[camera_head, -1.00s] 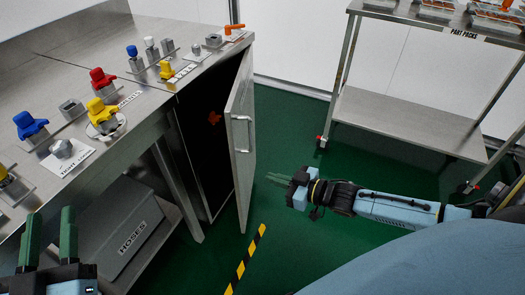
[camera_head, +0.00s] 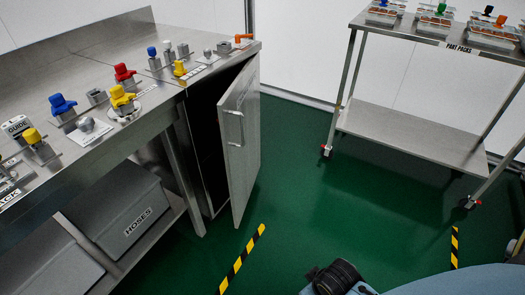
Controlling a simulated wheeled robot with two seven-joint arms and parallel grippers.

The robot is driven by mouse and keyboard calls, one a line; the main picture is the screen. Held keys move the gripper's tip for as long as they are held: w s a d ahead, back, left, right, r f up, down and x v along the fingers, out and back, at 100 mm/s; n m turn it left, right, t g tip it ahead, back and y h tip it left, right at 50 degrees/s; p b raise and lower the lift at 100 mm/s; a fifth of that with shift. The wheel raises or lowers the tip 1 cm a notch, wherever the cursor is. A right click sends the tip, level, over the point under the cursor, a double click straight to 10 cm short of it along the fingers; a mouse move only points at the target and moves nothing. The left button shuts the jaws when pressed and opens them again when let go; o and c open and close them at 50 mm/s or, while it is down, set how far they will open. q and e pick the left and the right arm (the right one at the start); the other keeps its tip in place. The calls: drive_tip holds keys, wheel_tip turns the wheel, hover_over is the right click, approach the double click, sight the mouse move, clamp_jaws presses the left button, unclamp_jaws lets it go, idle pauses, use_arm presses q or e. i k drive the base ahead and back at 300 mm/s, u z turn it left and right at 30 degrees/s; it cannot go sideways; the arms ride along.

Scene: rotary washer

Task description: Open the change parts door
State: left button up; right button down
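The change parts door (camera_head: 241,145) is a grey metal door on the end of the steel bench cabinet. It stands ajar, with its near edge swung away from the cabinet and a dark interior (camera_head: 205,145) showing in the gap. A bar handle (camera_head: 234,128) is on its outer face. No gripper touches the door in this view. Part of my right arm shows at the bottom, right of the door, but its fingers are out of sight. My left gripper is out of the frame.
The steel bench (camera_head: 95,75) carries several coloured knobs and fittings. A grey HOSES bin (camera_head: 125,215) sits on its lower shelf. A steel cart (camera_head: 410,135) with part packs stands at right. Green floor (camera_head: 320,205) is clear between door and cart; striped tape (camera_head: 240,260) marks it.

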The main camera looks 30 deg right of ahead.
sight(238, 109)
drive_tip(key=z, duration=0.35)
drive_tip(key=i, duration=0.9)
drive_tip(key=z, duration=0.35)
